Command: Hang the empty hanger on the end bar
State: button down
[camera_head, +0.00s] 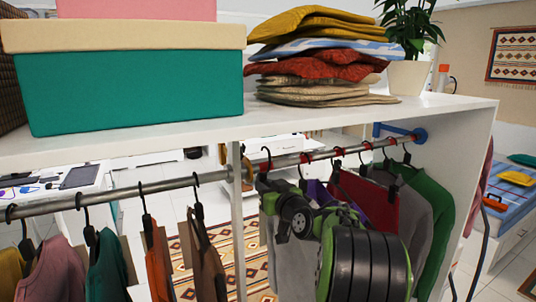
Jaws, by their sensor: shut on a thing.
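A black hook (267,153) rises at the bar's left end, just above my gripper (268,185). This looks like the hook of the empty hanger; the rest is hidden behind my arm. My gripper is shut on it. The hook overlaps the bar in the picture, but I cannot tell whether it rests on it. Several garments hang on the same bar to the right, including a red one (370,200) and a green one (434,210).
A white divider (238,225) separates this section from the left rail (120,192), which carries several garments. The shelf (200,130) above holds a teal box (130,88), folded textiles (318,72) and a potted plant (408,77). My arm hides the middle of the right section.

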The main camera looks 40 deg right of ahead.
jog(key=shift+w+a+r+t, duration=0.1)
jog(key=shift+a+r+t, duration=0.05)
jog(key=shift+r, duration=0.5)
jog(key=shift+w+a+r+t, duration=0.1)
jog(key=shift+a+r+t, duration=0.05)
jog(key=shift+r, duration=0.45)
jog(key=f+b, duration=0.5)
jog(key=shift+w+d, duration=0.1)
jog(key=shift+d, duration=0.1)
jog(key=shift+r, duration=0.1)
jog(key=c, duration=0.9)
grip_release()
jog(key=shift+c, duration=0.2)
jog(key=b+v, duration=0.3)
jog(key=v, duration=1.3)
